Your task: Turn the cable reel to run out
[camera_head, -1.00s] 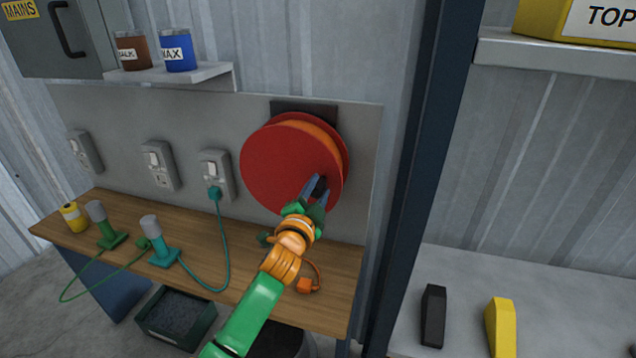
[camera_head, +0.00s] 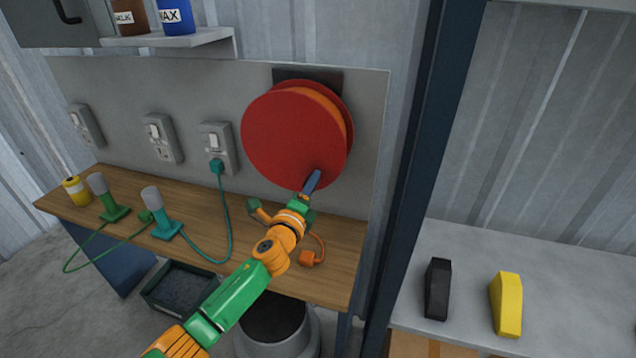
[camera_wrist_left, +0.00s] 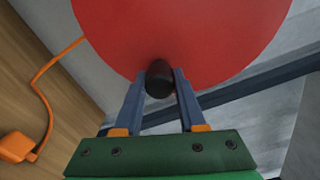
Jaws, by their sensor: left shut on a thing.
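The red cable reel (camera_head: 290,135) is mounted on the wall panel, with orange cable showing between its discs. In the left wrist view the reel's red face (camera_wrist_left: 180,35) fills the top. A dark handle knob (camera_wrist_left: 159,78) near the reel's lower edge sits between the fingers of my left gripper (camera_wrist_left: 160,92). In the head view my left gripper (camera_head: 311,182) is at the lower right of the reel, shut on the knob, which it hides. The orange cable's free end with an orange plug (camera_head: 308,258) lies on the wooden bench. My right gripper is not in view.
The wooden bench (camera_head: 325,275) holds a teal lamp (camera_head: 160,217), a green lamp (camera_head: 112,205) and a yellow can (camera_head: 76,190). Wall sockets (camera_head: 217,147) are left of the reel. A dark blue post (camera_head: 412,170) stands right of it. A black block (camera_head: 437,288) and yellow block (camera_head: 507,303) lie at right.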

